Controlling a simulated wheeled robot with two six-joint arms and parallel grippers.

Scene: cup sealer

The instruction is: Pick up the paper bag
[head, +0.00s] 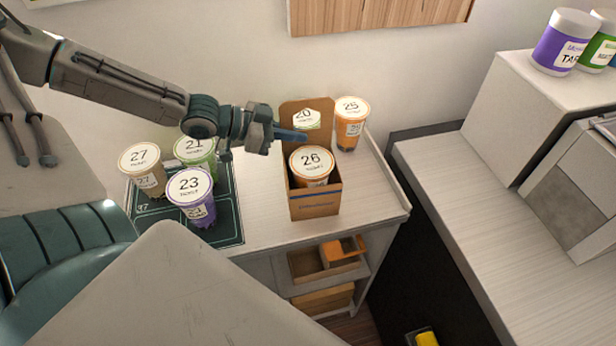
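The paper bag (314,206) looks like an open brown cardboard carrier with a tall back panel. It stands upright on the white cart top. My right gripper is out of view.
Cups 27 (141,165), 21 (196,148) and 23 (191,187) stand on a dark green mat (222,232) to the left. An orange cup 25 (351,115) stands behind right of the bag. Cart top (372,205) is clear right of the bag.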

